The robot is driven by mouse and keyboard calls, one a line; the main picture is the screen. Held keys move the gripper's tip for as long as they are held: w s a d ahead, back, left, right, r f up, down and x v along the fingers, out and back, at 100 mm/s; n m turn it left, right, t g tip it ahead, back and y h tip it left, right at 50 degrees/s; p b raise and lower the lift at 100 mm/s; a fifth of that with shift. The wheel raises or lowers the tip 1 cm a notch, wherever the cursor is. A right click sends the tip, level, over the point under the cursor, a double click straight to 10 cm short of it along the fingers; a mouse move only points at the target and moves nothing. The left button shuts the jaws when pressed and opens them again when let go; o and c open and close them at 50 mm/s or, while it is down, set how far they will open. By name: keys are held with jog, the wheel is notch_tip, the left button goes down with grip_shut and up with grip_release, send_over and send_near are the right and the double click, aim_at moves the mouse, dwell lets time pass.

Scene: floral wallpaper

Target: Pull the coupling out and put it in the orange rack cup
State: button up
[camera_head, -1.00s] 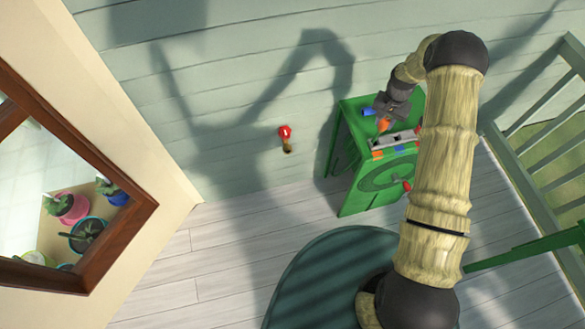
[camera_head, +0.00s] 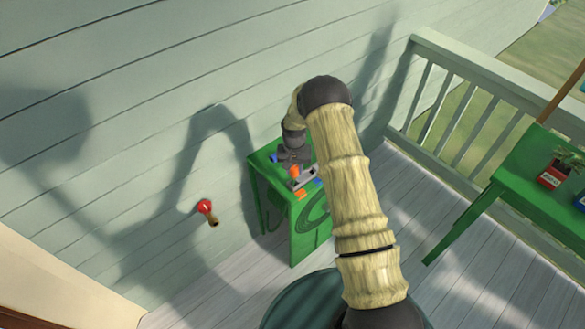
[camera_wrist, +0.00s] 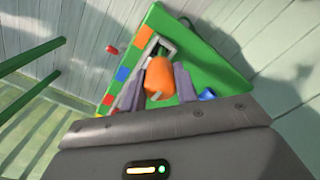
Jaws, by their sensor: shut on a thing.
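My gripper (camera_head: 294,166) is over the green table by the wall. In the wrist view its two grey fingers (camera_wrist: 165,84) are shut on an orange coupling (camera_wrist: 160,77), which also shows in the head view (camera_head: 294,172). The cups are mostly hidden; I cannot tell whether the coupling touches the rack.
The green table (camera_head: 284,196) stands against the pale plank wall. A blue piece (camera_wrist: 207,94) lies on it near my gripper. A tap with a red handle (camera_head: 205,207) sticks out of the wall to its left. A second green table (camera_head: 500,188) with potted plants is at the right, by the railing.

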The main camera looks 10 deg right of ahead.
aim_at(294, 177)
jog(key=shift+f+b, duration=0.55)
jog(key=shift+f, duration=0.45)
jog(key=shift+f+b, duration=1.55)
dwell(1.6)
jog(key=o, duration=1.1)
jog(key=shift+c, duration=0.2)
jog(key=shift+r, duration=0.1)
notch_tip(294, 177, up, 17)
jog(key=b, duration=0.2)
jog(key=shift+r, duration=0.15)
